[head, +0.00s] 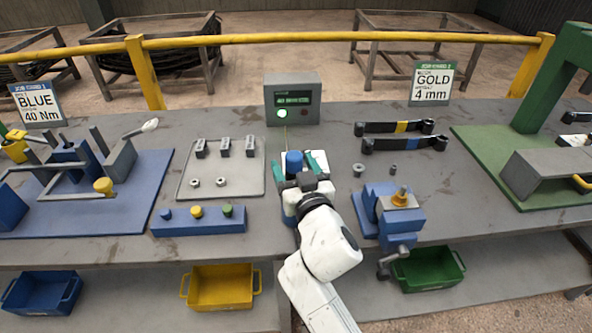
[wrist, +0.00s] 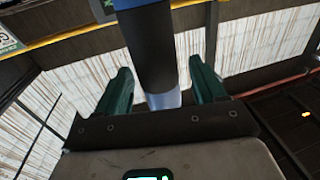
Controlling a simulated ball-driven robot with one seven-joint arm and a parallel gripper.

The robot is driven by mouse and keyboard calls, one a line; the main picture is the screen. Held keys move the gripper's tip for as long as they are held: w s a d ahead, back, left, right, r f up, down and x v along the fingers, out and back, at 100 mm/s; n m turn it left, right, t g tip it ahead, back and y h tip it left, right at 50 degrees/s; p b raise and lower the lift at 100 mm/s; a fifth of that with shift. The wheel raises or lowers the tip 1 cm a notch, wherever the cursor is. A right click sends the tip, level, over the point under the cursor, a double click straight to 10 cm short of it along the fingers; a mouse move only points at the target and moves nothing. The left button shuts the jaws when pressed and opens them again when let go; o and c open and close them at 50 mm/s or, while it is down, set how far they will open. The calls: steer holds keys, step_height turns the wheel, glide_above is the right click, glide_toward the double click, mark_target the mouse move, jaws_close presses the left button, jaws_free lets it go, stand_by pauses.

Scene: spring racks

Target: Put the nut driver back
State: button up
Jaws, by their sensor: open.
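A dark cylinder with a blue top and a silver lower end, likely the nut driver (wrist: 152,50), stands between my fingers in the wrist view. In the head view its blue part (head: 294,160) shows between the teal fingers, at the middle of the bench. My gripper (head: 299,168) is open around it; in the wrist view gaps show between the cylinder and both fingers (wrist: 160,68). My gripper hides its lower part in the head view. A blue block (head: 184,228) with blue, yellow and green round tops sits left of my gripper.
A grey tray (head: 222,190) with several small metal parts lies to the left. A blue vise (head: 400,222) and two dark bars (head: 402,144) are right. A grey box with a lit green lamp (head: 292,100) stands behind. Yellow (head: 220,292) and green (head: 428,272) bins sit below the bench.

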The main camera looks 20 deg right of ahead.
steer(key=shift+r, duration=0.2)
steer(key=shift+s+f, duration=0.15)
steer(key=shift+s, duration=0.2)
steer(key=s+a+b, duration=0.1)
steer(key=s+b, duration=0.1)
steer(key=s, duration=0.9)
steer(key=shift+s, duration=0.15)
